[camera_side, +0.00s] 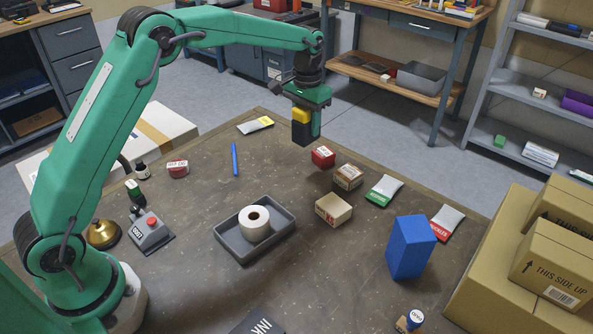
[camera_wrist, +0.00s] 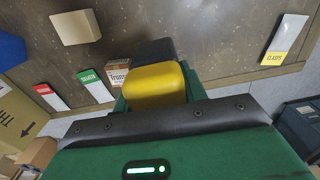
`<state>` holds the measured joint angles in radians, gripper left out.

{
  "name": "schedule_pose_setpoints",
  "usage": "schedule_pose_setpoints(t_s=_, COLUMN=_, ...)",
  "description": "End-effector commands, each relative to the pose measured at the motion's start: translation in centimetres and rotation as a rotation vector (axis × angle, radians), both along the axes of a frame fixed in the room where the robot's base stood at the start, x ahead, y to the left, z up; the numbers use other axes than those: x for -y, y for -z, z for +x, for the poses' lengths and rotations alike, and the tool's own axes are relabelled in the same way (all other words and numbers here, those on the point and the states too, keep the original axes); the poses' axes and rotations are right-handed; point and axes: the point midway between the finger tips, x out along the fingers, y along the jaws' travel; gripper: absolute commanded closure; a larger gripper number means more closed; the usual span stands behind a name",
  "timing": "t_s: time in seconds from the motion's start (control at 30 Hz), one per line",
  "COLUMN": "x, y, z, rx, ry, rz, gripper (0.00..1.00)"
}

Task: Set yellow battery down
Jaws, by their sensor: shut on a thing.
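The yellow battery (camera_side: 301,115) has a yellow part on top and a black part below. It is held between the green jaws of my gripper (camera_side: 308,121), above the far edge of the brown table (camera_side: 200,205), apart from the tabletop. In the wrist view the battery's yellow end (camera_wrist: 155,85) faces the camera and its dark end points away, with green jaw parts on either side. The jaws partly hide the battery's sides.
Below and near stand a red box (camera_side: 323,156), a brown box (camera_side: 348,177) and a tan box (camera_side: 333,209). A grey tray (camera_side: 233,246) holds a white roll (camera_side: 255,224). A blue block (camera_side: 410,247) stands at right. A blue pen (camera_side: 235,160) lies left, with bare table around it.

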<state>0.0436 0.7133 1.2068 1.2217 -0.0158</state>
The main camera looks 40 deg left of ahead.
Motion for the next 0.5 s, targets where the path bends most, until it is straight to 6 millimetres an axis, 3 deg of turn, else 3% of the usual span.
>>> schedule_pose_setpoints(t_s=0.27, x=4.1, y=-0.4, z=-1.4, rx=0.002, ry=0.004, rz=0.0, gripper=0.95)
schedule_pose_setpoints(t_s=0.5, x=11.0, y=-0.8, z=-4.7, rx=0.003, ry=0.004, rz=0.0, gripper=0.95)
